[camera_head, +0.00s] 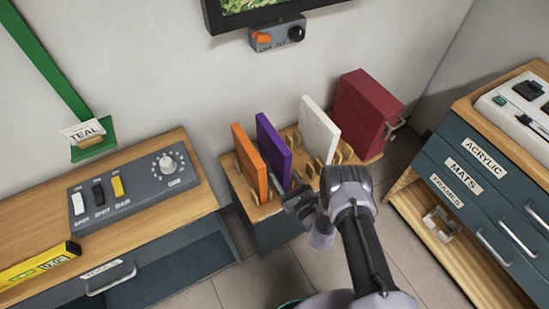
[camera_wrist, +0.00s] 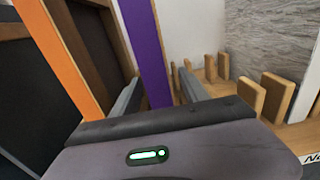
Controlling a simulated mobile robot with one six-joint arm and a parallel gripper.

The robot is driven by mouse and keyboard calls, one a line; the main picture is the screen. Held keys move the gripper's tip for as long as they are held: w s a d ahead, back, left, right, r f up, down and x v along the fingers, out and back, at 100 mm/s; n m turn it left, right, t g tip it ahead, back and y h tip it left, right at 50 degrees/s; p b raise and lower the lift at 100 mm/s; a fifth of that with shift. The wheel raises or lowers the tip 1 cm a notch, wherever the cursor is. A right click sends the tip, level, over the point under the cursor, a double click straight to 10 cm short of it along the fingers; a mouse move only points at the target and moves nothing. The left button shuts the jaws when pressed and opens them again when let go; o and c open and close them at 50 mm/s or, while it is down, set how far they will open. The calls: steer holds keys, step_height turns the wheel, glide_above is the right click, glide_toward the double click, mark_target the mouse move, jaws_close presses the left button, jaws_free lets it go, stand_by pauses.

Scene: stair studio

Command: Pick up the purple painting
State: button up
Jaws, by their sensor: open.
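The purple painting (camera_head: 273,150) stands upright on its edge in a wooden slotted rack (camera_head: 257,209), between an orange panel and a white panel. My gripper (camera_head: 296,197) is at the front edge of the purple painting, open. In the wrist view the purple painting (camera_wrist: 147,50) rises between the two open fingers of my gripper (camera_wrist: 157,92). The left finger lies between the orange panel and the purple one. I cannot tell whether either finger touches the painting. The painting's lower end is hidden behind my gripper's body in the wrist view.
The orange panel (camera_head: 248,160) stands close on the left; it also shows in the wrist view (camera_wrist: 66,50). The white panel (camera_head: 318,130) and a dark red case (camera_head: 366,112) stand to the right. A drawer cabinet (camera_head: 490,190) is at right, a switch desk (camera_head: 150,215) at left.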

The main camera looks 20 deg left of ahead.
steer(key=shift+x, duration=0.95)
jaws_close()
steer(key=shift+d, duration=0.1)
stand_by(0.5)
